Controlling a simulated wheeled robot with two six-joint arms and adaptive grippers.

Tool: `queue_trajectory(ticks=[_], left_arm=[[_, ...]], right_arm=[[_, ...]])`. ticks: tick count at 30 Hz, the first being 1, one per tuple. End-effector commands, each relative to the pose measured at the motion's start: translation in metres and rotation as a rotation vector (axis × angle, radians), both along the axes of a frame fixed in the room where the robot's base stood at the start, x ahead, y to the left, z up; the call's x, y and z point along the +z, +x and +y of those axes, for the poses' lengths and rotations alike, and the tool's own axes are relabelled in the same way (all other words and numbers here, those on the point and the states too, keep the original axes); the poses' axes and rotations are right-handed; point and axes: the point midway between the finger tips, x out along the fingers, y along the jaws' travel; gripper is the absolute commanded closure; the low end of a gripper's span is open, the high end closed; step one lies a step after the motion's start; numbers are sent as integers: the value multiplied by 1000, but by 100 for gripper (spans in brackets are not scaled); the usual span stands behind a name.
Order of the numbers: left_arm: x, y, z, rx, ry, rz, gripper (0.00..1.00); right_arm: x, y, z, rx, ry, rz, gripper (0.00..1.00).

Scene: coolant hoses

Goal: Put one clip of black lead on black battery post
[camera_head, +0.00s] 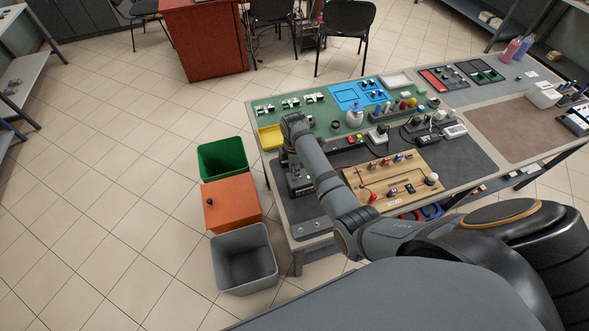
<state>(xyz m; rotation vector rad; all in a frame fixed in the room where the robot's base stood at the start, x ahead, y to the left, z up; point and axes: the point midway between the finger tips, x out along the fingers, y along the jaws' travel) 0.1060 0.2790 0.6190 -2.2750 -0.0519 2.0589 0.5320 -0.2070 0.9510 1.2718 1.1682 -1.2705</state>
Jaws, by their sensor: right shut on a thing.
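My right arm comes in from the right and reaches over the workbench. My right gripper (299,186) points down at the bench's left end, over the dark grey mat. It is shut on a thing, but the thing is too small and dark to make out. The black lead, its clips and the black battery post cannot be told apart from the dark shapes around the gripper. A thin red lead (354,176) shows to the right of my forearm. My left gripper is not in view.
A wooden board (408,172) with red and black parts lies right of my forearm. Behind is a green mat (325,115) with a blue tray (350,97) and bottles. Green (222,156), orange (232,204) and grey (244,258) bins stand left of the bench. Dark mat around the board is partly bare.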

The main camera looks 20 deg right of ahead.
Motion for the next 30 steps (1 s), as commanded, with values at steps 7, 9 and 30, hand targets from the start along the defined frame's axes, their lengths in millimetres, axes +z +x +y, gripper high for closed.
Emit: queue_trajectory(ticks=[7, 9, 30], left_arm=[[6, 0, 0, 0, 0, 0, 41], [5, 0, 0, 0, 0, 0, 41], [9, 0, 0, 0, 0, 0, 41]], right_arm=[[-3, 0, 0, 0, 0, 1, 100], [-4, 0, 0, 0, 0, 0, 100], [-5, 0, 0, 0, 0, 0, 100]])
